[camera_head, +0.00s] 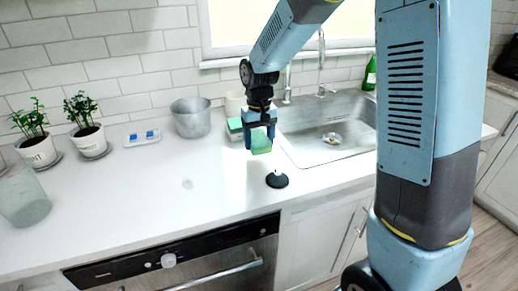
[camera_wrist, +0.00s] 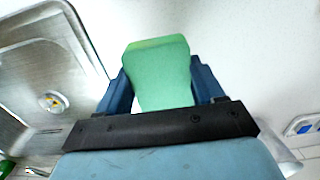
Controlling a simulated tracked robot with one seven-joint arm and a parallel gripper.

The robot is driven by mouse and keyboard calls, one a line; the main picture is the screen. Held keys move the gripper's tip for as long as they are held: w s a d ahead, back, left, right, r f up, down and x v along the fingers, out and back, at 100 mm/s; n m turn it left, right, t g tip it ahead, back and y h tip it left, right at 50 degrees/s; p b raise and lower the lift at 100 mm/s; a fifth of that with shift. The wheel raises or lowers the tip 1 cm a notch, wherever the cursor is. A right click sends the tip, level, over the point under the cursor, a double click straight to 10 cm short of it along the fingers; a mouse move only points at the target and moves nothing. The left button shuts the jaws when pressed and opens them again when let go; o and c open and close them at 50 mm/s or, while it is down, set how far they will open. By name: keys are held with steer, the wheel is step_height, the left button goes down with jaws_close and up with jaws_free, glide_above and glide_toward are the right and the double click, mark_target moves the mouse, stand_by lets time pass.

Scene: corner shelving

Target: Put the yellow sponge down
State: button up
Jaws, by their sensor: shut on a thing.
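My gripper (camera_head: 260,137) is shut on a sponge-like block (camera_head: 261,146), which looks green rather than yellow. The block hangs below the fingers, over or near the white counter left of the sink; whether it touches the counter is not clear. In the wrist view, the green block (camera_wrist: 160,70) sits between the two blue fingers of my gripper (camera_wrist: 160,88), with its far end sticking out past them. No separate yellow sponge shows clearly.
The sink (camera_head: 328,145) is just right of my gripper. A black round object (camera_head: 277,181) lies nearer the counter's front edge. A green-and-white item (camera_head: 235,127), metal pot (camera_head: 190,118) and tray (camera_head: 142,138) stand left. Open counter (camera_head: 150,195) lies in front.

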steer(key=shift+w+a+f, duration=0.15)
steer(key=shift+w+f, duration=0.25)
steer(key=shift+f, duration=0.15)
steer(key=shift+w+f, duration=0.1)
steer(key=shift+f, duration=1.5)
steer(key=o, duration=1)
